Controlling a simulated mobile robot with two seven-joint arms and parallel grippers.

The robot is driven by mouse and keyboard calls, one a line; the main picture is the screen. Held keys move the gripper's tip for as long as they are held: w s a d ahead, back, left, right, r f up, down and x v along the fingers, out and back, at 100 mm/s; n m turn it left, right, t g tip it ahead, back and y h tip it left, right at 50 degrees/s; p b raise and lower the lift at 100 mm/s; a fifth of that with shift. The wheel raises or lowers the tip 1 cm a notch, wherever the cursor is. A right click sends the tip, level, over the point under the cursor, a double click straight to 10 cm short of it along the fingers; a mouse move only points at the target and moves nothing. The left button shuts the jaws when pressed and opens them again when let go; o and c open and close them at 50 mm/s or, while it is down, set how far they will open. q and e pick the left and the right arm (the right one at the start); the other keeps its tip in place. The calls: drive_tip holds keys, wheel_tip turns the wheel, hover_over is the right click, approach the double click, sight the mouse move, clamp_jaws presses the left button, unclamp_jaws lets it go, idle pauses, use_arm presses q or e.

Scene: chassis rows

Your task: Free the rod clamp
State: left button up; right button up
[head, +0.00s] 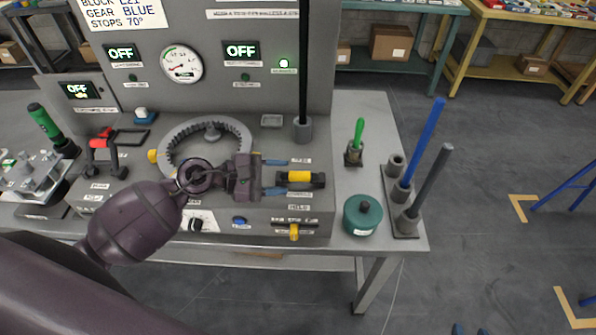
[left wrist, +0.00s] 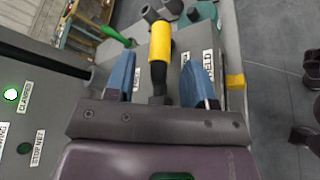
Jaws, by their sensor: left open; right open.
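In the left wrist view the lever stands between the open fingers (left wrist: 158,66) with gaps on both sides; I cannot tell any contact. A black upright rod (head: 303,75) stands in a grey collar (head: 303,129) behind it. A lit green lamp (head: 285,63) is labelled "CLAMPED" in the left wrist view.
A grey toothed ring (head: 240,130) lies behind my left wrist. A small yellow lever (head: 294,232) is on the console front. A green lidded pot (head: 362,215) and a holder with blue (head: 424,142) and grey (head: 432,180) rods stand to the right.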

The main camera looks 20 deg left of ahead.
sight(300, 178)
use_arm(q)
drive_tip(key=shift+p+x, duration=0.45)
drive_tip(key=shift+x, duration=1.9)
drive_tip(key=shift+c, duration=0.3)
clamp_jaws()
